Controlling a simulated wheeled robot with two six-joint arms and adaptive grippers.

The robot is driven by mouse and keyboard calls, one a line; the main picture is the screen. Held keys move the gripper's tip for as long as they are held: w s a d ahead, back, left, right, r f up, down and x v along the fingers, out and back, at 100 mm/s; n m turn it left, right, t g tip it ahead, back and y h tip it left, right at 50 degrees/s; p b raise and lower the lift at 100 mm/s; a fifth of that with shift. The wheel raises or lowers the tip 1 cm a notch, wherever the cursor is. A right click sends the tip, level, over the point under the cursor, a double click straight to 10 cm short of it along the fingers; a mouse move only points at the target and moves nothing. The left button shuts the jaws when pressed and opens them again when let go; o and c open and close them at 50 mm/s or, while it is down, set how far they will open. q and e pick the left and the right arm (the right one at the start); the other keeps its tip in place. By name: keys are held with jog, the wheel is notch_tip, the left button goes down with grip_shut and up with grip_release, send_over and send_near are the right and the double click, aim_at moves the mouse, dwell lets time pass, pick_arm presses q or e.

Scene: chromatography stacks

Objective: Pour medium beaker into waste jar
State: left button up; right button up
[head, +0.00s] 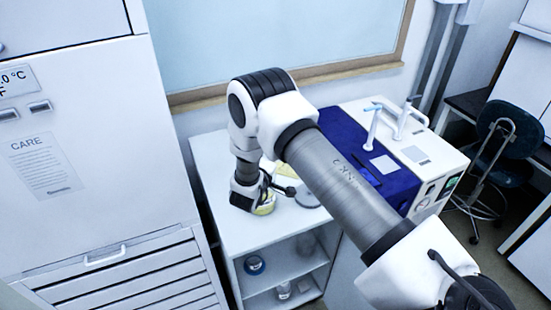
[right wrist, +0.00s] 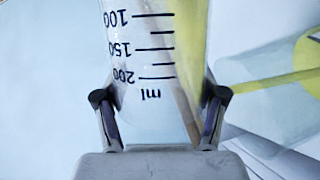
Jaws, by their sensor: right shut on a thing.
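My right gripper (right wrist: 160,110) is shut on a clear glass beaker (right wrist: 135,65) with black marks for 100, 150 and 200 ml. The marks read upside down in the right wrist view. Yellow liquid (right wrist: 190,50) lies along the right side of the beaker, which suggests that it is tilted. In the head view the right gripper (head: 262,200) is low over the white counter, with yellow (head: 266,209) showing beside it. A clear round vessel with yellow in it (right wrist: 309,55) is at the right edge of the wrist view; I cannot tell whether it is the waste jar. My left gripper is out of view.
The white counter (head: 215,160) has bare room left of the gripper. A round grey item (head: 308,198) is partly behind my arm. A white and blue instrument (head: 430,155) stands to the right. Shelves below hold a blue ring-shaped item (head: 254,265) and glassware (head: 284,290).

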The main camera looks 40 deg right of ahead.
jog(key=shift+w+a+n, duration=0.1)
jog(key=shift+a+n, duration=0.05)
jog(key=shift+n, duration=0.35)
jog(key=shift+f, duration=0.1)
jog(key=shift+w+a+n+h+b, duration=0.1)
jog(key=shift+n+h+b, duration=0.25)
jog(key=shift+n+h, duration=0.05)
jog(key=shift+w+a+f+n+b, duration=0.1)
jog(key=shift+a+f+n+b, duration=0.05)
jog(key=shift+n+b, duration=0.2)
jog(key=shift+w+n+h, duration=0.1)
jog(key=shift+n+h, duration=0.15)
jog(key=shift+h, duration=0.05)
